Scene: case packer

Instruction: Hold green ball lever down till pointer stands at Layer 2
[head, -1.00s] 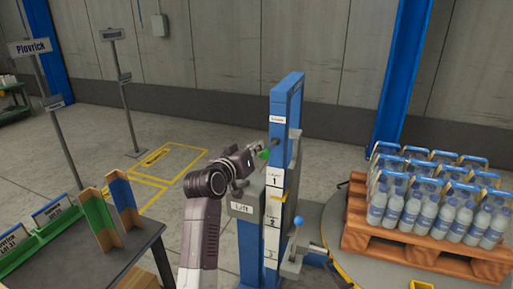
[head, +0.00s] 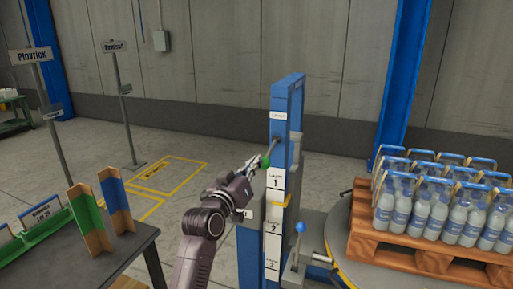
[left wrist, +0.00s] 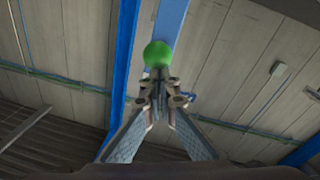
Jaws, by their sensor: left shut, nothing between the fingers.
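The green ball (head: 265,162) is on the lever on the left side of the blue lift post (head: 290,95). My left gripper (head: 253,167) is shut with nothing between its fingers, its tips right at the ball. In the left wrist view the ball (left wrist: 157,54) sits just beyond the closed fingertips (left wrist: 160,76); I cannot tell if they touch. The white layer scale (head: 272,243) reads 1, 2 and 3 from top to bottom. A yellow pointer (head: 283,204) stands between the 1 and 2 labels. My right gripper is out of view.
A blue ball lever (head: 300,226) stands right of the post. A wooden pallet (head: 400,246) with bottle packs rests on a round turntable at the right. A dark table (head: 120,262) with corner pieces and green bins is at the left.

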